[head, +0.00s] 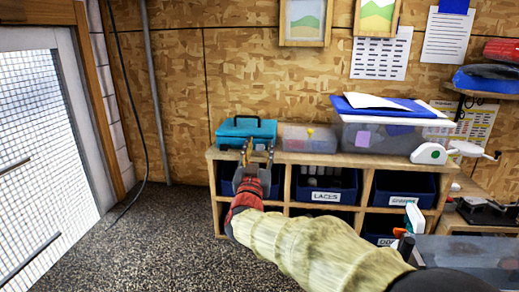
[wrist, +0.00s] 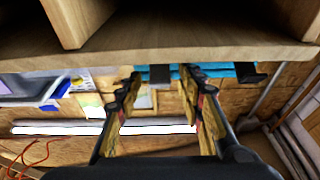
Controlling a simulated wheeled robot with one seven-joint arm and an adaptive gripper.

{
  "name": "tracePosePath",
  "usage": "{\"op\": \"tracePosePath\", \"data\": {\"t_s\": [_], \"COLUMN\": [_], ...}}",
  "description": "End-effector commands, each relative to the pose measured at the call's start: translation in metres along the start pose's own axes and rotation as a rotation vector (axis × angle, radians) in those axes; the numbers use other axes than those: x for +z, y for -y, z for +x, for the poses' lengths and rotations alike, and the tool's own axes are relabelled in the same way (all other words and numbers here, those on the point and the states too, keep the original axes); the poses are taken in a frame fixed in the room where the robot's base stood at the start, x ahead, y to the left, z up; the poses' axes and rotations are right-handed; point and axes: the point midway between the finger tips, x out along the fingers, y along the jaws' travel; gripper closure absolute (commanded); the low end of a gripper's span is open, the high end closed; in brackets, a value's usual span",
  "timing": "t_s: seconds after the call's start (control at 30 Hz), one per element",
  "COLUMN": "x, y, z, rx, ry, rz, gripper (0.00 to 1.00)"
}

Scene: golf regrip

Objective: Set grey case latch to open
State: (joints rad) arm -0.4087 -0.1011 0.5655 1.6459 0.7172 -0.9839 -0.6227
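A teal case (head: 246,130) with a dark handle sits on the left end of the wooden shelf unit. In the wrist view, part of its teal front (wrist: 220,70) shows along the wooden edge, with a dark latch (wrist: 160,73) and another dark latch (wrist: 250,73). No case that is clearly grey shows. My gripper (head: 258,150) is in front of the teal case, fingers pointing at it. In the wrist view my gripper (wrist: 163,80) is open and empty, with one dark latch in line between its fingertips. I cannot tell whether the fingertips touch the case or how the latches are set.
The wooden shelf edge (wrist: 200,48) lies close to the fingers. A clear box (head: 309,139) stands right of the case, then a larger clear bin (head: 380,138) with papers on top. Dark blue bins (head: 326,186) fill the cubbies. Floor at left (head: 165,225) is clear.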

Motion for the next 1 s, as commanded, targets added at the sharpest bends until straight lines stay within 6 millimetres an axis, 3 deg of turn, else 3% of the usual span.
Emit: {"op": "tracePosePath", "data": {"t_s": [0.33,0.8,1.0], "x": [-0.001,0.0,0.0], "y": [0.001,0.001,0.001], "z": [-0.012,-0.099,-0.117], "rx": [-0.002,-0.003,-0.001], "ry": [0.0,0.001,0.0], "rz": [0.001,0.0,0.0], "gripper": [0.62,0.62,0.62]}}
